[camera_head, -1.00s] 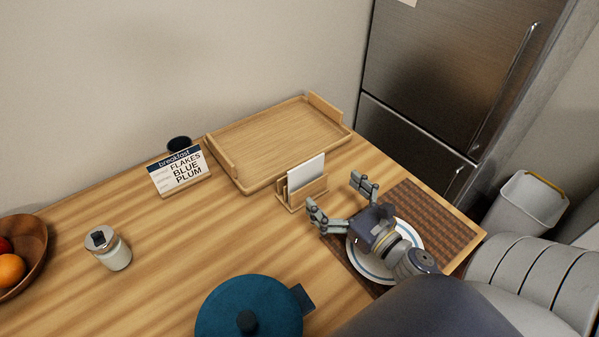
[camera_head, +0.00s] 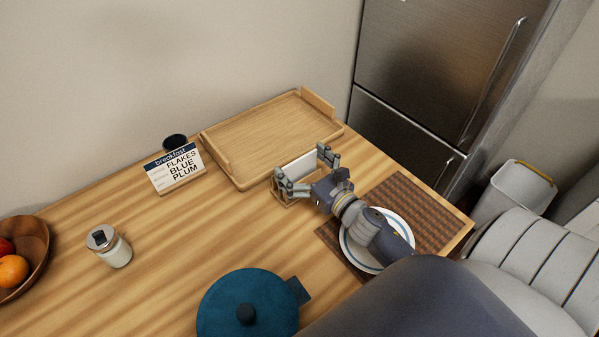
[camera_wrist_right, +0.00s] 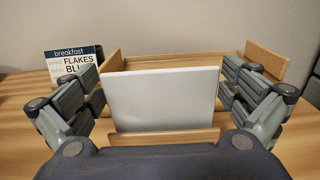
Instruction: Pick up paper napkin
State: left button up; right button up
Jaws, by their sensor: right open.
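The white paper napkin (camera_head: 298,166) stands upright in a small wooden holder (camera_head: 289,201) on the table, in front of the wooden tray. In the right wrist view the napkin (camera_wrist_right: 162,98) is centred between the spread fingers, with the holder's front wall (camera_wrist_right: 165,137) below it. My right gripper (camera_head: 304,167) is open, with a finger on either side of the napkin. In the wrist view, gaps show between the fingers and the napkin. In the head view the hand hides part of the napkin and holder. My left gripper is not in view.
A wooden tray (camera_head: 268,135) lies behind the holder. A breakfast sign (camera_head: 176,172) and dark cup (camera_head: 175,142) stand to its left. A plate (camera_head: 352,246) on a woven mat (camera_head: 418,211) lies under my right arm. A blue lidded pot (camera_head: 225,307) is in front.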

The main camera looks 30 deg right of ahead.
jog(key=c, duration=0.4)
dwell(0.3)
